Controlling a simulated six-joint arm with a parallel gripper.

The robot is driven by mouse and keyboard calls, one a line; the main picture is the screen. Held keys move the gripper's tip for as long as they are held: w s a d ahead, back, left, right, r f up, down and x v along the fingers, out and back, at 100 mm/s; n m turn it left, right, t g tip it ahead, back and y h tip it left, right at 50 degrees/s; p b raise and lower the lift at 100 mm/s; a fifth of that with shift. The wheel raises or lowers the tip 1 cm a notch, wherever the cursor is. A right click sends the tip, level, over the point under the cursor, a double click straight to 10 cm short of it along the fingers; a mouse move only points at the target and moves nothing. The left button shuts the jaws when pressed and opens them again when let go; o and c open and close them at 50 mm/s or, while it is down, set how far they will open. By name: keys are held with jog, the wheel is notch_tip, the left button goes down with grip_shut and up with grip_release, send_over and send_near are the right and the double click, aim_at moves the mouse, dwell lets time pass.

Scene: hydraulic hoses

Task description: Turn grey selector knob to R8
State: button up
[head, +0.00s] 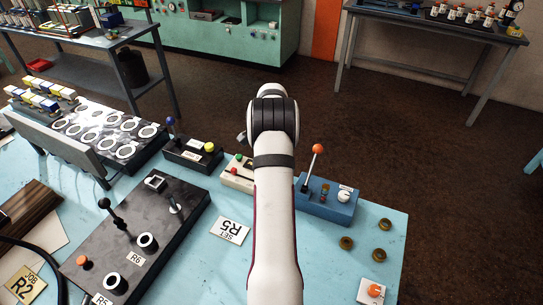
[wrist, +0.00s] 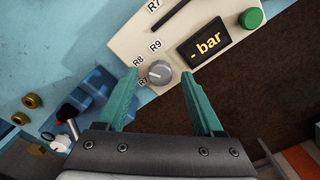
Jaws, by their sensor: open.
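The grey selector knob (wrist: 159,72) is on a beige panel (wrist: 190,20) in the wrist view. Labels R7, R8 and R9 are printed beside it, along its left and upper side. A small pale mark shows on the knob, but I cannot tell surely which label it points at. My gripper (wrist: 160,76) has green fingers, open, one on each side of the knob. I see a gap between each finger and the knob; their height above it is unclear. In the head view my arm hides the gripper and the knob.
Near the knob are a "- bar" display (wrist: 209,43), a green button (wrist: 250,18) and a slot. A blue box (head: 328,204) with an orange-topped lever stands right of my arm. A black box (head: 185,218) with levers is to the left, and brass rings (head: 384,224) lie at right.

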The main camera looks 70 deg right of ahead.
notch_tip(320, 180, up, 16)
jog(key=shift+f, duration=0.25)
jog(key=w+a+r+n, duration=0.3)
jog(key=w+a+n, duration=0.1)
jog(key=a, duration=0.6)
jog(key=w+a+r+n, duration=0.3)
jog(key=w+a, duration=0.1)
jog(key=a, duration=0.6)
jog(key=s+a+n+y, duration=0.1)
jog(key=s+a+n, duration=0.15)
jog(key=a, duration=0.65)
jog(key=s+a+n, duration=0.1)
jog(key=a+n, duration=0.3)
jog(key=a, duration=0.4)
jog(key=s+a+f+n, duration=0.5)
jog(key=s+a+n, duration=0.3)
jog(key=s+a, duration=0.4)
jog(key=shift+s+a+f+y, duration=0.15)
jog(key=shift+s+a+y, duration=0.25)
jog(key=shift+s, duration=0.2)
